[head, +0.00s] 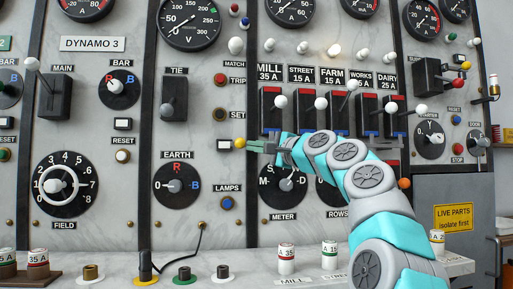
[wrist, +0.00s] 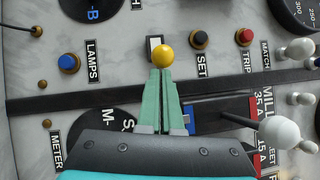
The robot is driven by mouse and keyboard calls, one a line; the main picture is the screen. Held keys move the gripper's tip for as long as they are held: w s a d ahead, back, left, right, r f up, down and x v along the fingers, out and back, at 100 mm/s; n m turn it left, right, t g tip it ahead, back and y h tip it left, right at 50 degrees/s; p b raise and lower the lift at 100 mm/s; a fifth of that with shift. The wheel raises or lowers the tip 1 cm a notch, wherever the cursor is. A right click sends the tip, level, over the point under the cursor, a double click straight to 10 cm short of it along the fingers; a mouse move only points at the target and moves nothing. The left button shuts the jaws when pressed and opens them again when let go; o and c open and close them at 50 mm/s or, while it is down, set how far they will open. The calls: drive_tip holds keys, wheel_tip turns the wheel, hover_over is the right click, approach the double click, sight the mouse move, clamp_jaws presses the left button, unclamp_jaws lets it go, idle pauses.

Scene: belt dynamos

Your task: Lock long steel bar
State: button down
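A yellow ball knob (head: 240,143) stands out from the panel beside the SET button. It also shows in the wrist view (wrist: 162,57). My gripper (head: 250,146) reaches left across the panel, its tips right at this knob. In the wrist view my green fingers (wrist: 162,72) lie close together and end at the ball, not around it. I cannot see anything between them. A grey steel bar (head: 391,141) shows in part below the WORKS and DAIRY switches. My arm and gripper hide much of that row, so I cannot tell whether the knob belongs to the bar.
Several black switches with white ball handles (head: 321,103) stand out just above my arm. The METER dial (head: 291,184) is partly behind my gripper. An orange knob (head: 404,183) is right of my arm. Fuses (head: 286,259) stand on the ledge below.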

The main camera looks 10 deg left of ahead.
drive_tip(key=shift+s+a, duration=0.1)
drive_tip(key=w+d+b+v, duration=0.2)
drive_tip(key=v, duration=1)
drive_tip(key=shift+d+f, duration=0.3)
